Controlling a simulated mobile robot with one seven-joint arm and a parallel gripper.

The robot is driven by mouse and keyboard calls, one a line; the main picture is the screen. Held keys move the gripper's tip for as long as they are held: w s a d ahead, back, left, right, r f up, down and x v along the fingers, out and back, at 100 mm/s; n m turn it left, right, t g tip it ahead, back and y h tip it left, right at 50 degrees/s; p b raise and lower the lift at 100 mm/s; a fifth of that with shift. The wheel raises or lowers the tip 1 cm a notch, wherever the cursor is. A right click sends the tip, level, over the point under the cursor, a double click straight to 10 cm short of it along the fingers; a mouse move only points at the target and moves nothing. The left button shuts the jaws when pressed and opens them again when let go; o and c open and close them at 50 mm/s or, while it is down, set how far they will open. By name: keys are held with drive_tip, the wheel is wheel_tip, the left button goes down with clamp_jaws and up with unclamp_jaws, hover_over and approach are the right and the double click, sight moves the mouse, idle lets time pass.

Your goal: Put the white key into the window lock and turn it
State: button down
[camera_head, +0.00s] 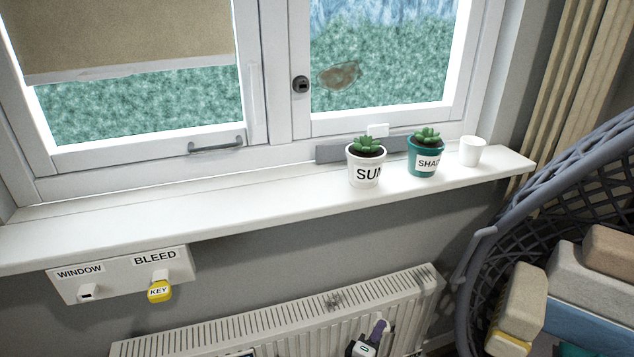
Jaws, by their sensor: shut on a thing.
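The window lock (300,84) is a dark round fitting with a small light slot, on the white upright frame between the two window panes. My gripper (367,345) shows small at the bottom edge, in front of the radiator, well below the sill and the lock. It is shut on a small white piece with a dark-edged mark, which looks like the white key (366,349). Its lower part is cut off by the picture edge. The WINDOW peg (87,292) on the white key board (118,276) is bare. A yellow key (159,291) hangs under BLEED.
The white sill (240,205) holds a white SUN pot (366,172), a green SHADE pot (422,163) and a white cup (472,152). The radiator (290,318) is below. A grey wicker chair (490,240) with blocks is at right. The sill's left half is clear.

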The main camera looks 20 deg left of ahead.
drive_tip(key=shift+d+f, duration=0.1)
drive_tip(key=shift+f, duration=0.2)
